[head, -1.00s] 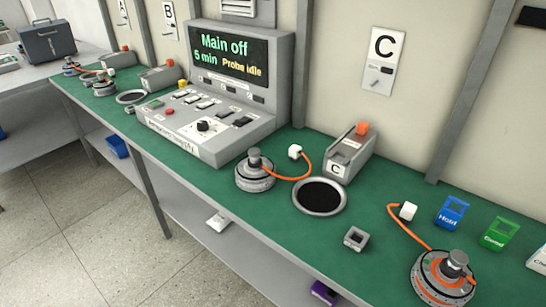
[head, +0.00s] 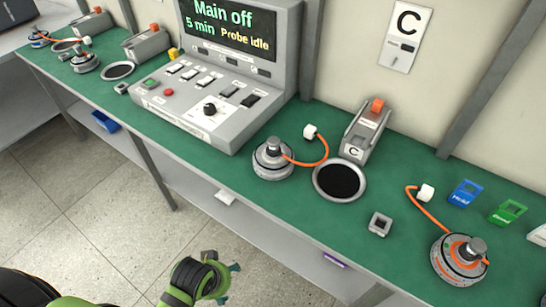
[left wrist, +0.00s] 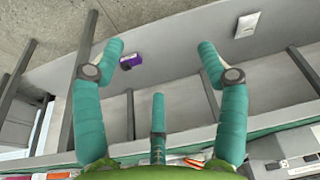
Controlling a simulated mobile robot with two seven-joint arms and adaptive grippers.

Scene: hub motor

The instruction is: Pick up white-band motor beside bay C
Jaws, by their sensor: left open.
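The white-band motor (head: 272,162) stands upright on the green bench, just left of the round dark pad (head: 339,181) by bay C. Its orange cable runs right to a white plug (head: 310,131). The bay C box (head: 363,136), with an orange top piece, stands behind the pad. My left gripper (head: 232,268) is low in front of the bench, below and left of the motor and well apart from it. In the left wrist view its teal fingers (left wrist: 161,50) are spread with nothing between them. My right gripper is not in view.
An orange-marked motor (head: 459,259) with its own cable stands at the right. A small grey square block (head: 380,224) lies between. The control console (head: 225,85) stands left of the motor. Blue (head: 465,193) and green (head: 507,212) tags stand at the right. A shelf runs below the bench.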

